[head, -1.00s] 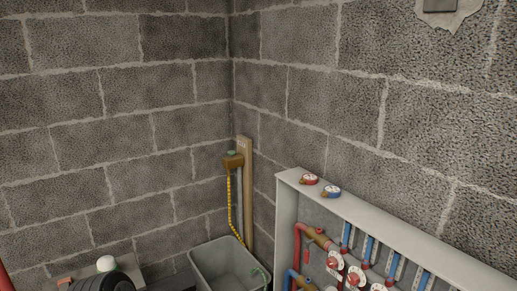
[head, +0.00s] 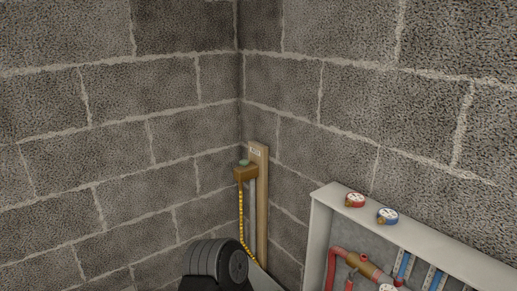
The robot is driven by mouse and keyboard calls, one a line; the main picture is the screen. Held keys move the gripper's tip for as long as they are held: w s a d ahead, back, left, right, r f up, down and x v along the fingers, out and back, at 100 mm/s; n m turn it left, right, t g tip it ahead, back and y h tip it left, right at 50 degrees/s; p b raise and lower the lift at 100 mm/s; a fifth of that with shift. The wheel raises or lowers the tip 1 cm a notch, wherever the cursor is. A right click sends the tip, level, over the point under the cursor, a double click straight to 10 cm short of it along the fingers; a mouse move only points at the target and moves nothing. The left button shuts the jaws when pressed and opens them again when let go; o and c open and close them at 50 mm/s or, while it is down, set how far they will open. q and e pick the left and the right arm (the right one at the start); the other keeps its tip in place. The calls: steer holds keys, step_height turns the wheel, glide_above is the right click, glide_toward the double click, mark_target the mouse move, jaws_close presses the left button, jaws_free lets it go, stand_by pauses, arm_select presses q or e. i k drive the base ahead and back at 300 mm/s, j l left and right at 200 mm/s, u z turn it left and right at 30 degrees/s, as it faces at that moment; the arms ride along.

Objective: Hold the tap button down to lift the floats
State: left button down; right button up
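The brass tap (head: 246,173) is fixed to an upright wooden board (head: 262,200) in the corner of the block walls. A small green button (head: 244,162) sits on top of the tap, with nothing touching it. A yellow, segmented hose (head: 241,215) hangs down from the tap. A dark ribbed cylinder, which looks like a part of my arm, stands below and left of the tap and hides what is behind it. Neither gripper shows. I cannot make out any floats.
A white open cabinet (head: 325,225) stands at the right with red and blue pipework inside. A red gauge (head: 355,200) and a blue gauge (head: 388,216) rest on its top. A grey tub (head: 262,279) is mostly hidden at the bottom.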

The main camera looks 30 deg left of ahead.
mark_target(243, 163)
steer(key=i+j, duration=0.1)
steer(key=j, duration=0.35)
steer(key=i+j+z, duration=0.1)
steer(key=j, duration=0.4)
steer(key=i+j, duration=0.15)
steer(key=j, duration=0.3)
